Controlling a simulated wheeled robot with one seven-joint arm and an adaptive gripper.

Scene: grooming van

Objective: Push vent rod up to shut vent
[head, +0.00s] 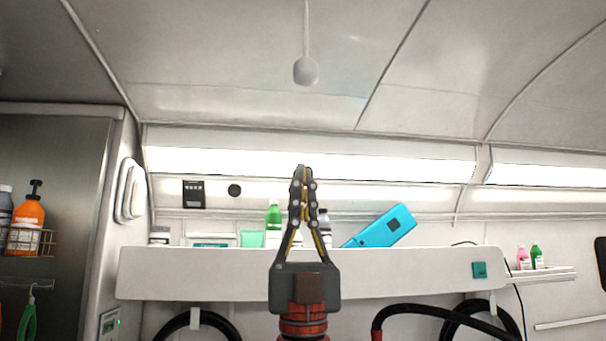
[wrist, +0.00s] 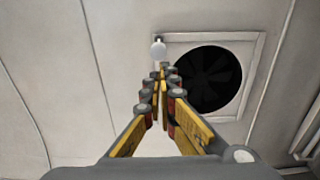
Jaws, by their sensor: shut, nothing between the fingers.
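The vent rod (head: 306,35) hangs down from the ceiling as a thin white rod with a pale grey ball knob (head: 306,71) at its lower end. In the wrist view the knob (wrist: 158,50) shows just beyond my fingertips, left of the round dark vent (wrist: 205,78) in its square white frame. My gripper (head: 302,170) points upward with its fingers shut and empty. In the head view its tips are below the knob with a visible gap. In the wrist view the fingertips (wrist: 164,70) appear close under the knob; contact does not show.
A white shelf (head: 220,280) behind my gripper holds bottles and a tilted blue box (head: 385,228). Black hoses (head: 440,315) hang below it. A cabinet (head: 70,150) stands at the left with an orange bottle (head: 28,222). The space around the knob is clear.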

